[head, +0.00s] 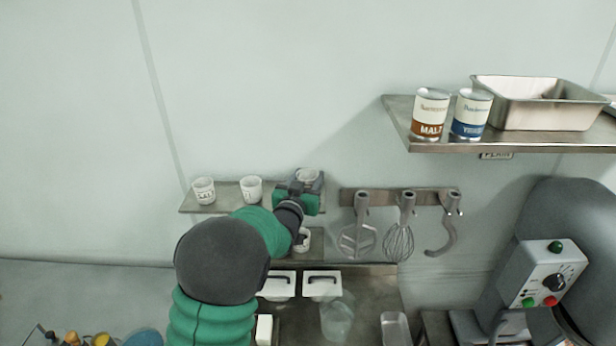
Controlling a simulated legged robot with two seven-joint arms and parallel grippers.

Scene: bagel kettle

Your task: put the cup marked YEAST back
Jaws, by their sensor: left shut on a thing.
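My left gripper (300,192) is at the right end of the small wall shelf (226,205). It is shut on a pale cup (308,175), whose upper part shows between and behind the green and dark jaws. The marking on this cup is hidden, and I cannot tell whether its base touches the shelf. On the same shelf, to the left, stand a white cup marked SALT (204,190) and another white cup (251,189) with an unclear marking. One more cup (303,240) sits on a lower shelf, partly behind my arm. My right gripper is out of view.
A rail (400,195) with a paddle, whisk and hook hangs close to the right. A higher shelf (470,146) holds a MALT can (430,113), a blue-labelled can (470,114) and a metal pan (540,112). White lidded bins (322,284) and a mixer (545,275) stand below.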

